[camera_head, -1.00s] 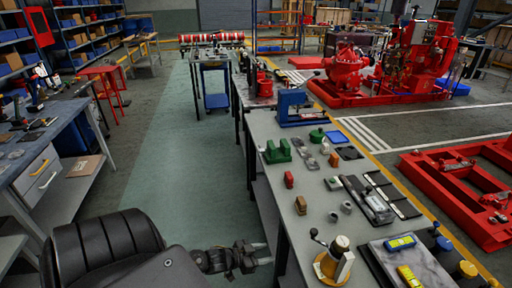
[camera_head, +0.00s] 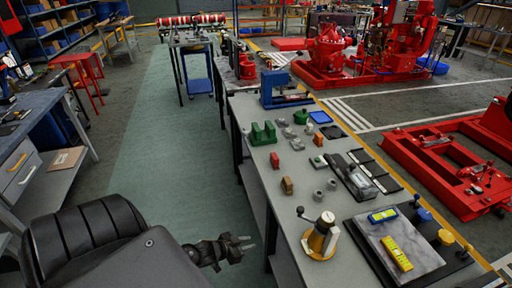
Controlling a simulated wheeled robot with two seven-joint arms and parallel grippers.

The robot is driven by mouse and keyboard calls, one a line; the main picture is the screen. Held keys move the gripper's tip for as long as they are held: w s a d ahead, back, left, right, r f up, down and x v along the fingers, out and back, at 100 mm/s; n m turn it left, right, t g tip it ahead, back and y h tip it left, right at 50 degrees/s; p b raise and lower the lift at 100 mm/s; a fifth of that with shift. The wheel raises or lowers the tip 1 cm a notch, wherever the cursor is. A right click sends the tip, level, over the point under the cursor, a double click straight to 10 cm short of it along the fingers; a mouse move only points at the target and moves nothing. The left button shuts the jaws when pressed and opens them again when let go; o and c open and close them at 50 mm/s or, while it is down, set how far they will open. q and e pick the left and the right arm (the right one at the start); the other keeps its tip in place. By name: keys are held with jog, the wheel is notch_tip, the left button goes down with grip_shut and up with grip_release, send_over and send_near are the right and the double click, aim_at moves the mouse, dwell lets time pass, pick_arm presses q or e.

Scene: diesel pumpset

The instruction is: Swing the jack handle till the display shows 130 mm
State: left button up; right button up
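The jack (camera_head: 322,239) stands upright on the near part of the right-hand workbench. It has a yellow base and a pale top. Its dark handle (camera_head: 306,214) sticks out at the upper left and ends in a knob. A yellow device with a bluish face (camera_head: 383,215) and a yellow level-like bar (camera_head: 397,253) lie on a grey plate to the right; no reading is legible. My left gripper (camera_head: 246,243) is open and empty, left of the jack and beyond the bench's left edge, apart from the handle. My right gripper is out of view.
The grey workbench (camera_head: 290,229) carries green blocks (camera_head: 263,133), small red and brown blocks, and a black tray (camera_head: 350,178) behind the jack. A blue vise-like tool (camera_head: 284,95) stands farther back. The green floor aisle (camera_head: 180,150) on the left is clear.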

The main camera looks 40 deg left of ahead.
pick_arm(q)
jog(key=shift+m+t+h, duration=0.3)
jog(key=shift+m+t, duration=0.1)
jog(key=shift+t, duration=0.5)
jog(key=w+a+r, duration=0.1)
jog(key=w+r, duration=0.1)
jog(key=w+a+r+b, duration=0.1)
jog(key=w+r, duration=0.1)
jog(key=w+a+r+b, duration=0.1)
jog(key=w+a+r, duration=0.1)
jog(key=shift+w+r, duration=0.35)
jog(key=c, duration=0.5)
jog(key=w+r+h, duration=0.1)
jog(key=r, duration=0.2)
jog(key=w+r+n+h, duration=0.1)
jog(key=r, duration=0.2)
jog(key=w+r+n+t+h+b, duration=0.1)
jog(key=r, duration=0.3)
jog(key=shift+w+d, duration=0.35)
jog(key=shift+w, duration=0.05)
grip_shut()
jog(key=s+d+r+n+g+h, duration=0.2)
jog(key=s+d+r+n+h, duration=0.2)
jog(key=r+n, duration=0.5)
jog(key=d+r+h, duration=0.1)
jog(key=d+h, duration=0.1)
jog(key=h, duration=0.1)
jog(key=shift+d+r+g+b, duration=0.3)
jog(key=shift+r+b, duration=0.05)
jog(key=shift+r, duration=0.05)
